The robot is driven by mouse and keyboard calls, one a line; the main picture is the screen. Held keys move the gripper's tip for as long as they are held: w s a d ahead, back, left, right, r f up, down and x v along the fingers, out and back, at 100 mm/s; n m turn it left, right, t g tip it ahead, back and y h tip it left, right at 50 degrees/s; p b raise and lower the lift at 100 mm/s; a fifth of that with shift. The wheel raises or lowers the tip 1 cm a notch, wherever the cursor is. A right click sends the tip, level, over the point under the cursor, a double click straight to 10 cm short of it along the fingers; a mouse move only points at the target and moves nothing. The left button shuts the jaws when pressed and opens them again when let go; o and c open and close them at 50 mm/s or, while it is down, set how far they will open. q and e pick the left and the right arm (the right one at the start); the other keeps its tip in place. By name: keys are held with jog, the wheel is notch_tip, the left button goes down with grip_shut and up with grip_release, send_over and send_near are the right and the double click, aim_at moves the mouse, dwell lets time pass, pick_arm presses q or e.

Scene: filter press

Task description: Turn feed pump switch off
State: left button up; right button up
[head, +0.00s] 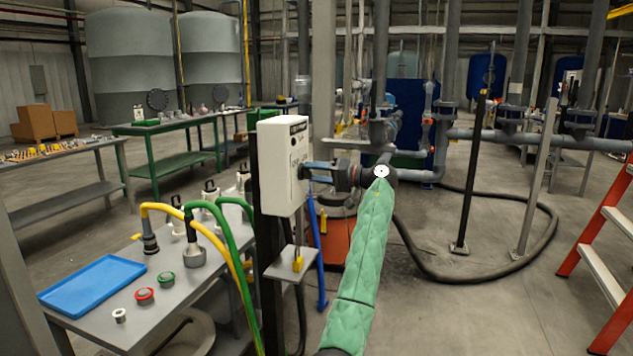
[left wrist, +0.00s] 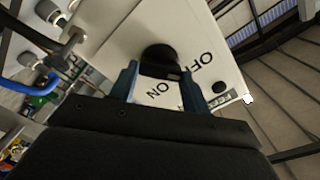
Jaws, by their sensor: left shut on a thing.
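The feed pump switch box (head: 283,165) is a white box on a dark post, in the middle of the head view. My left gripper (head: 308,173) reaches its right-hand face from the right, with the green-sleeved arm below. In the left wrist view the black switch knob (left wrist: 160,58) sits between the two blue fingers of the left gripper (left wrist: 158,78), which is shut on it. The words OFF and ON show on the white face (left wrist: 110,42) around the knob. The fingers partly hide the knob, so I cannot tell its exact setting. My right gripper is not in view.
A small grey shelf (head: 289,265) is below the box. Pipes and a black hose (head: 450,280) lie behind; an orange ladder (head: 605,260) stands right.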

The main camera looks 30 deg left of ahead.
pick_arm(q)
jog(key=shift+f+n+b, duration=0.15)
jog(key=shift+n+b, duration=0.6)
jog(key=shift+n, duration=0.15)
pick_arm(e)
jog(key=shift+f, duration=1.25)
pick_arm(q)
jog(key=o, duration=1)
jog(key=v, duration=0.7)
jog(key=shift+d, duration=0.4)
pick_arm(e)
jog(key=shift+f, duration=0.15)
pick_arm(q)
jog(key=shift+w, duration=0.2)
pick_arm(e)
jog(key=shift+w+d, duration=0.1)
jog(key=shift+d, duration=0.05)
